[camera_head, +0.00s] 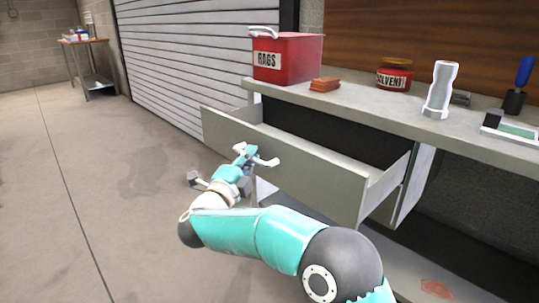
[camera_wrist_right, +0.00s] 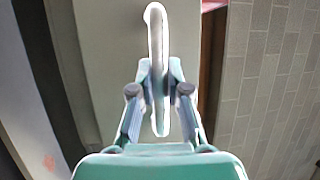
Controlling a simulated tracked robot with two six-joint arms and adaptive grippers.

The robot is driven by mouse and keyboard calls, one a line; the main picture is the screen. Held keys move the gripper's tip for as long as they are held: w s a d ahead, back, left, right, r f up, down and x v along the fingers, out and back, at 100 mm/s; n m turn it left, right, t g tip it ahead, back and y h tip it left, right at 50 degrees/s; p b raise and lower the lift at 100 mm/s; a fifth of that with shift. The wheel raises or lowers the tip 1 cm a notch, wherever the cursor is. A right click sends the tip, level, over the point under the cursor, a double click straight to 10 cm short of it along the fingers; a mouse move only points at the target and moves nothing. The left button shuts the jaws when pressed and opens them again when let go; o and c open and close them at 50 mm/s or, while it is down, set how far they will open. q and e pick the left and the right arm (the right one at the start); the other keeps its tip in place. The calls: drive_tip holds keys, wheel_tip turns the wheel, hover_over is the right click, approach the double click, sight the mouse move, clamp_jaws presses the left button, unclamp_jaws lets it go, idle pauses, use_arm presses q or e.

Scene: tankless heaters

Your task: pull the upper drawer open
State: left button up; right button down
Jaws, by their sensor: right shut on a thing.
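The upper drawer (camera_head: 310,172) is grey and stands pulled out from under the workbench, with its dark inside showing behind the front panel. Its white bar handle (camera_head: 266,161) is on the front panel. My right gripper (camera_head: 250,157) is at this handle. In the right wrist view the handle (camera_wrist_right: 157,30) runs between the two fingers of my right gripper (camera_wrist_right: 159,85), which are shut on it. The drawer front (camera_wrist_right: 100,40) fills the area behind the handle there. My left gripper is not in view.
The workbench top (camera_head: 400,115) carries a red rags bin (camera_head: 287,60), orange blocks (camera_head: 325,84), a solvent can (camera_head: 394,76) and a pale flashlight-shaped item (camera_head: 440,90). A lower shelf (camera_head: 430,280) lies beneath. The concrete floor (camera_head: 110,170) to the left is clear.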

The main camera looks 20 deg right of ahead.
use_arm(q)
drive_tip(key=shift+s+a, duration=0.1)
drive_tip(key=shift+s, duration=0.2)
use_arm(e)
drive_tip(key=shift+s+a+f, duration=0.2)
drive_tip(key=shift+a+f, duration=0.1)
drive_tip(key=shift+a, duration=0.35)
drive_tip(key=c, duration=1.3)
unclamp_jaws()
drive_tip(key=shift+d, duration=0.1)
drive_tip(key=shift+o, duration=0.8)
drive_tip(key=shift+r, duration=0.15)
drive_tip(key=v, duration=1.2)
drive_tip(key=shift+w, duration=0.1)
